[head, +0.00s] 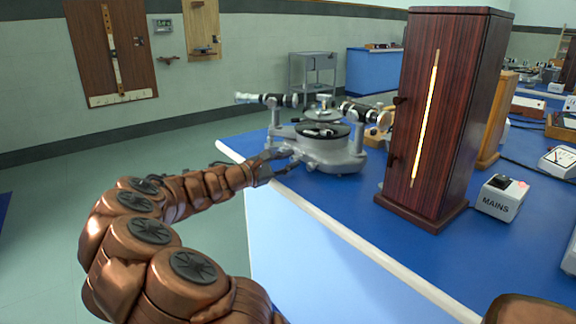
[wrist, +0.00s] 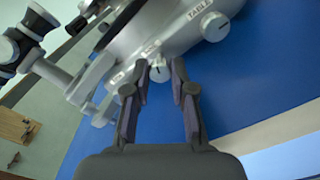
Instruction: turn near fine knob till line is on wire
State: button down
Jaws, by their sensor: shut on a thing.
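The grey spectrometer (head: 325,150) stands on the blue bench top near its left edge, with its black telescope tubes above. In the wrist view its round base (wrist: 165,35) fills the top, with a knob (wrist: 214,26) near the word TABLE. My gripper (head: 280,160) reaches the near side of the base. In the wrist view my gripper (wrist: 159,75) has its two fingertips on either side of a small grey knob (wrist: 159,73), shut on it. I cannot tell this knob's full label. The line and wire inside the eyepiece do not show.
A tall dark wooden lamp housing (head: 425,120) with a glowing slit stands right of the spectrometer. A white MAINS box (head: 499,197) sits beside it. Open floor lies to the left.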

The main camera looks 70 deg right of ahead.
jog(key=m+b, duration=0.2)
jog(key=m, duration=0.1)
jog(key=shift+f+m, duration=0.1)
jog(key=shift+m, duration=0.3)
jog(key=shift+m+b, duration=1.05)
jog(key=shift+m, duration=0.55)
jog(key=c, duration=1)
grip_release()
